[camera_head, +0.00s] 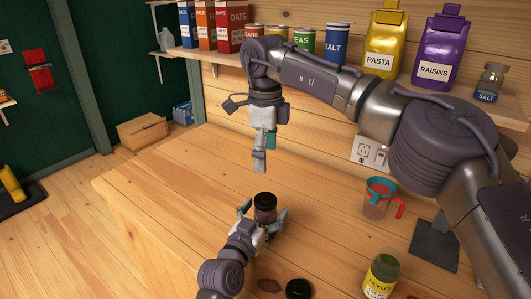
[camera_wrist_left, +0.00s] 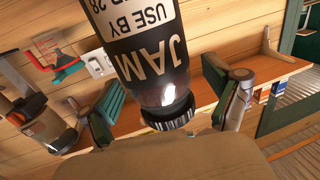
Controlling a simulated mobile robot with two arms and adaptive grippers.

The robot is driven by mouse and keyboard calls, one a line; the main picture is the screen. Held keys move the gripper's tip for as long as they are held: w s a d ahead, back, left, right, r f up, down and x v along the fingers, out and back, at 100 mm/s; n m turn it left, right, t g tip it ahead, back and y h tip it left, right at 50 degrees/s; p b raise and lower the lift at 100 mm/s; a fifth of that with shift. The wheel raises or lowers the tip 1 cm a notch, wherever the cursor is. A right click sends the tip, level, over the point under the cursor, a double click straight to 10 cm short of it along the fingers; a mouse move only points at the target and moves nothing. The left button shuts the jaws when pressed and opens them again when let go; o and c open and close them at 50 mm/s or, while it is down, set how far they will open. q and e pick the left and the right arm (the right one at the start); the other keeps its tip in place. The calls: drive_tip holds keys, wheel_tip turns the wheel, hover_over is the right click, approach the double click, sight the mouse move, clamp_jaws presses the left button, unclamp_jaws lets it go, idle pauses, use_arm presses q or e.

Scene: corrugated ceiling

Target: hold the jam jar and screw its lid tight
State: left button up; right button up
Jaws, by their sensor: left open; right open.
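The jam jar (camera_head: 265,214) has a dark body and a black lid (camera_head: 265,199) on top. It stands upright above the wooden table. In the left wrist view the jar (camera_wrist_left: 145,45) appears upside down, with its label and ribbed black lid (camera_wrist_left: 167,112) showing. How tight the lid sits cannot be told. My left gripper (camera_head: 263,212) is open, its fingers on either side of the jar; whether they touch it is unclear. My right gripper (camera_head: 260,160) is open and empty above the jar, pointing down.
A pickles jar (camera_head: 381,277) stands at the front right, with a dark round object (camera_head: 298,289) left of it. A measuring cup (camera_head: 377,198) with a red handle stands to the right. Boxes and cans line a shelf (camera_head: 300,62) behind. The table's left side is clear.

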use_arm(q)
drive_tip(key=v, duration=1.2)
